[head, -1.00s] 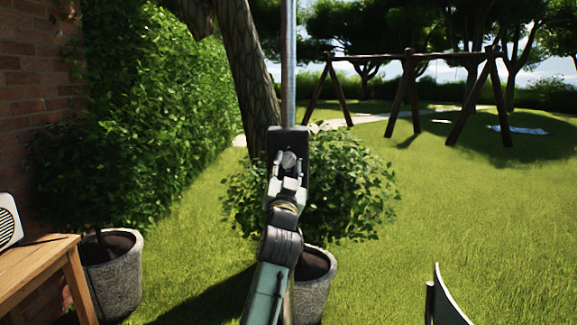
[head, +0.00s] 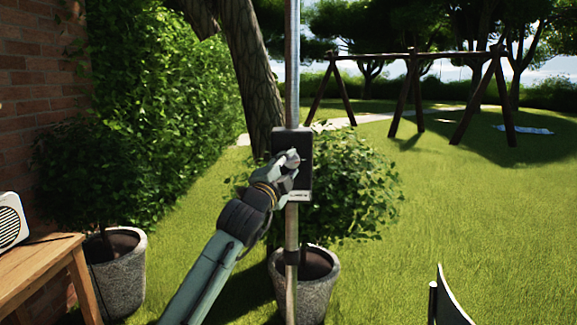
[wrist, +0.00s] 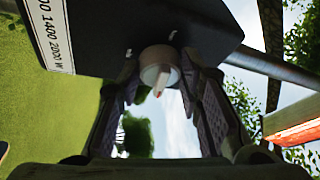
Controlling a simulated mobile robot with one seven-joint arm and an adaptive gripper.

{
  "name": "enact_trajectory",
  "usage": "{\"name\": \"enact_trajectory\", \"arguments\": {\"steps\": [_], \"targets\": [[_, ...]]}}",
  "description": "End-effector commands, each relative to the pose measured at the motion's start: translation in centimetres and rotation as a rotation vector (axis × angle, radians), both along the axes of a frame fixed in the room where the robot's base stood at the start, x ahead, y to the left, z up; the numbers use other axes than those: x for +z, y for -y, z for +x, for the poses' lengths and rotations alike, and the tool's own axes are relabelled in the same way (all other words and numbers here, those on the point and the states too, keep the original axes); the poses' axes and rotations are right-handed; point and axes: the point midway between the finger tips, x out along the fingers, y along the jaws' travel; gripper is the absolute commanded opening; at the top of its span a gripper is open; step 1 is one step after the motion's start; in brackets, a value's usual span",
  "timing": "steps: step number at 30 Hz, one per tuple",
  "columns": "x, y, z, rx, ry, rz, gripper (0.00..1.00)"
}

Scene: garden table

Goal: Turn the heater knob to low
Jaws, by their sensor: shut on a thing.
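The heater's dark control box (head: 304,172) is fixed to a metal pole. It also shows in the wrist view (wrist: 120,30), with a white label strip (wrist: 50,32) reading "1400 2000 W" and part of another number. The round pale knob (wrist: 158,66) sticks out from the box, with a light pointer-like tip on it. My gripper (head: 286,162) reaches the box from the lower left and covers part of its face. In the wrist view my gripper (wrist: 160,80) has its dark fingers on both sides of the knob, shut on it. Which mark the knob points to I cannot tell.
The pole (head: 292,70) runs above and below the box. A potted bush (head: 345,190) stands close behind it. A wooden table (head: 45,252) with a white device (head: 10,222) is at the left. Open lawn lies to the right.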

Motion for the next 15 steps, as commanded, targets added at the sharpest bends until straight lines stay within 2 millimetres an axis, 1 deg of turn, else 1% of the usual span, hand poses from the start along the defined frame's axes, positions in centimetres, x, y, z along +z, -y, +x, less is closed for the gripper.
{"name": "enact_trajectory", "arguments": {"steps": [6,15], "targets": [[0.17,-0.08,0.03,0.001,-0.001,0.107,0.05],[0.16,-0.08,0.02,0.001,0.0,0.166,0.05]]}}
